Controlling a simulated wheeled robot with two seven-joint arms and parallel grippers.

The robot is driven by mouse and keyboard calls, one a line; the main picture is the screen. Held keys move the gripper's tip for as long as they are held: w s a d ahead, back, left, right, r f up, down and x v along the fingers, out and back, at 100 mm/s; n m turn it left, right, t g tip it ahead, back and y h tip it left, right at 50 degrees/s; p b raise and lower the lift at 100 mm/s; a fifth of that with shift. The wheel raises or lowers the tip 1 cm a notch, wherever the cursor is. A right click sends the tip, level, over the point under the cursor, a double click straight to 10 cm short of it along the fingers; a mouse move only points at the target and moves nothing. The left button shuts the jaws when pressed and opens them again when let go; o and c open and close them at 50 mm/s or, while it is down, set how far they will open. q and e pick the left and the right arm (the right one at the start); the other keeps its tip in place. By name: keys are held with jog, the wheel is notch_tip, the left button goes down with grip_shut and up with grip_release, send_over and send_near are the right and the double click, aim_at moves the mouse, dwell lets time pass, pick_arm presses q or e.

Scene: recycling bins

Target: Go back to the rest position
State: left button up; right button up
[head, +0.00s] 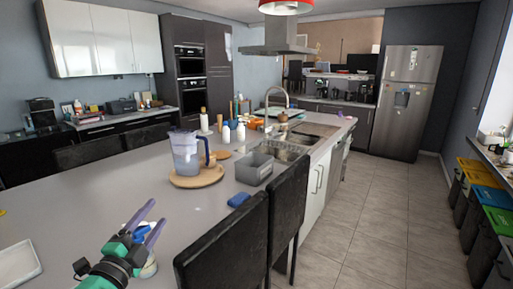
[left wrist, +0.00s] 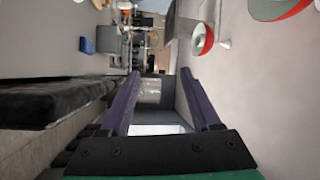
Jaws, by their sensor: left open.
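My left gripper (head: 148,222) is in the lower left of the head view, above the near part of the grey counter (head: 100,205). Its two purple fingers are apart, and I see nothing between them. My right gripper is in neither view.
A clear pitcher (head: 184,155) stands on a round wooden board (head: 193,181). A grey tub (head: 254,169) and blue sponge (head: 239,200) are nearby. Black chairs (head: 232,245) line the counter's right side. A white tray (head: 18,262) lies at left. Colour-lidded bins (head: 487,196) stand far right; the floor between is clear.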

pick_arm(q)
jog(key=s+a+f+n+g+y, duration=0.2)
jog(key=s+f+n+g, duration=0.3)
jog(key=f, duration=0.4)
jog(key=s+a+f+n+g+y, duration=0.2)
jog(key=s+f+n+g+y, duration=0.15)
jog(key=f+n, duration=0.5)
jog(key=s+d+f+n+g+h, duration=0.1)
jog(key=s+d+f+g+h, duration=0.2)
jog(key=s+f, duration=0.35)
jog(key=s+d+f+n+g, duration=0.1)
jog(key=s+d+f+g, duration=0.3)
jog(key=s, duration=0.4)
notch_tip(320, 180, down, 24)
jog(key=s+a+g, duration=0.2)
jog(key=s, duration=0.1)
jog(key=s+a+f, duration=0.2)
jog(key=s+f, duration=1.2)
jog(key=s, duration=0.2)
jog(key=shift+a+m+g, duration=0.25)
jog(key=shift+m+g, duration=0.1)
